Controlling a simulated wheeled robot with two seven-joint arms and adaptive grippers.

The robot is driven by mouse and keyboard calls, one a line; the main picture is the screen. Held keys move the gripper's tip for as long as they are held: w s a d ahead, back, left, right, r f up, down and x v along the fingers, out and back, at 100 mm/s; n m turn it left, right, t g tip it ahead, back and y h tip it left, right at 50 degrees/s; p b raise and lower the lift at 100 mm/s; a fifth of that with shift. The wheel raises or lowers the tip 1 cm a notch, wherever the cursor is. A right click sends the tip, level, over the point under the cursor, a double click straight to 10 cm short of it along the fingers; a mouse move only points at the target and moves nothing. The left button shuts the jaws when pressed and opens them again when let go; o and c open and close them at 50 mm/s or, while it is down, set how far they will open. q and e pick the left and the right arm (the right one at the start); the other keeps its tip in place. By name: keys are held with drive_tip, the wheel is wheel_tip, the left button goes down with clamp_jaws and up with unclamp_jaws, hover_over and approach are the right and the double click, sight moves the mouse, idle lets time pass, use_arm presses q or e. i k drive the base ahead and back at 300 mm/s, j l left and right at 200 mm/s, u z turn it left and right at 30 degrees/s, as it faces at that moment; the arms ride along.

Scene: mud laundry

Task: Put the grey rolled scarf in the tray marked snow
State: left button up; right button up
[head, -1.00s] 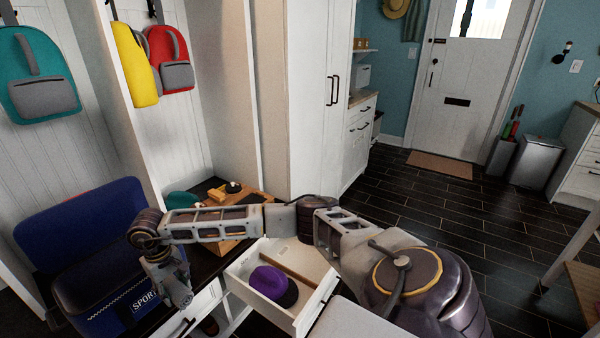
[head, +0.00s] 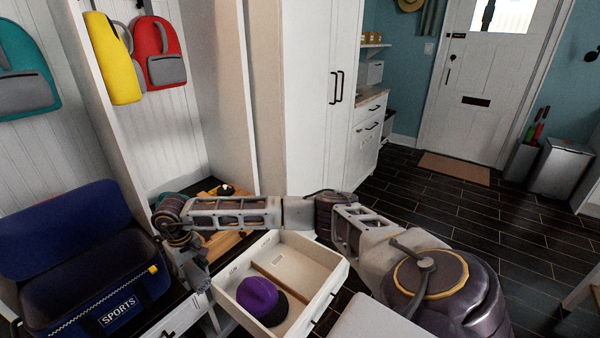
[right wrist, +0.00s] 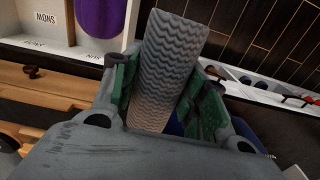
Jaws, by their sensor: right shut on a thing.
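The grey rolled scarf (right wrist: 165,70), a ribbed knit roll, is held between the green-padded fingers of my right gripper (right wrist: 170,95) in the right wrist view. In the head view my right gripper (head: 202,282) hangs between the sports bag and the open white drawer (head: 335,277); the scarf is hard to make out there. A brown divider (head: 277,279) splits the drawer into two trays. The near tray holds a purple cap (head: 259,296); the far tray looks empty. In the wrist view an upside-down label (right wrist: 46,17) appears to read SNOW. My left gripper is out of view.
An open blue sports bag (head: 60,312) stands at the left on the dark bench. A wooden tray (head: 222,243) with small items lies behind my right arm. A tall white cabinet (head: 310,100) stands behind the drawer.

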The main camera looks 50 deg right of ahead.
sight(299, 272)
drive_tip(key=l+z, duration=0.1)
drive_tip(key=l, duration=1.2)
